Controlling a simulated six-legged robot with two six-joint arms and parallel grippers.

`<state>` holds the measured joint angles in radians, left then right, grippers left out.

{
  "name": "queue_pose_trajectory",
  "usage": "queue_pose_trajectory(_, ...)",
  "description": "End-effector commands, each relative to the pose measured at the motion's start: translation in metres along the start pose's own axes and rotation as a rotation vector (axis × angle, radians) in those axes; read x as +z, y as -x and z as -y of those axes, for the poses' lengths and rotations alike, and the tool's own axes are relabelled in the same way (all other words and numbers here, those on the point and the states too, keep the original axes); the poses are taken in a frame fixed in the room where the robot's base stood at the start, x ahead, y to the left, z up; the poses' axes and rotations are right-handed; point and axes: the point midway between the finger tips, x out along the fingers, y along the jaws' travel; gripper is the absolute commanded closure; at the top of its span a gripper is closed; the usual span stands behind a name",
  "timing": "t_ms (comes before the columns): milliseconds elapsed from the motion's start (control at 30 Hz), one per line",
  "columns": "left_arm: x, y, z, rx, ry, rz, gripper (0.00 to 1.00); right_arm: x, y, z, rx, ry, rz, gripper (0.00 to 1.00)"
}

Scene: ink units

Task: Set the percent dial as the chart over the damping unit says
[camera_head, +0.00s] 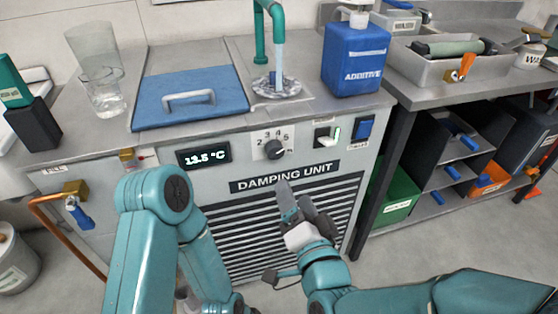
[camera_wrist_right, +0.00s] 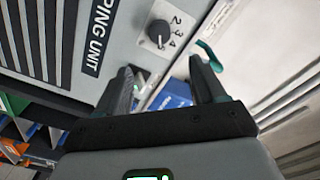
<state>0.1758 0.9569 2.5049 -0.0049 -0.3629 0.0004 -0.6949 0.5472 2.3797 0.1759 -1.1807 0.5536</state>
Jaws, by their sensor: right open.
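The damping unit (camera_head: 110,215) is a grey cabinet with a front panel. Its percent dial (camera_head: 275,149) is a dark round knob on a white plate; the numbers 2 to 5 show around it. The dial also shows in the right wrist view (camera_wrist_right: 158,33), with a small light mark on its lower edge; which number it points at is not clear. My left gripper is out of view. No chart is readable.
A temperature display (camera_head: 204,156) is left of the dial. A lit indicator (camera_head: 327,135) and a blue switch (camera_head: 364,128) are to its right. The blue lid (camera_head: 190,112), tap (camera_head: 278,45) and additive bottle (camera_head: 355,60) are on top. My left arm crosses the lower left.

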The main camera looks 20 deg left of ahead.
Motion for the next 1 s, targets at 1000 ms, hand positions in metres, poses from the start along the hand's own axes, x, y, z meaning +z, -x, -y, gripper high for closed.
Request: queue_pose_trajectory(1000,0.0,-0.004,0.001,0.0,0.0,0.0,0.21,0.002,-0.132,-0.001,0.002,0.002,0.004,0.3)
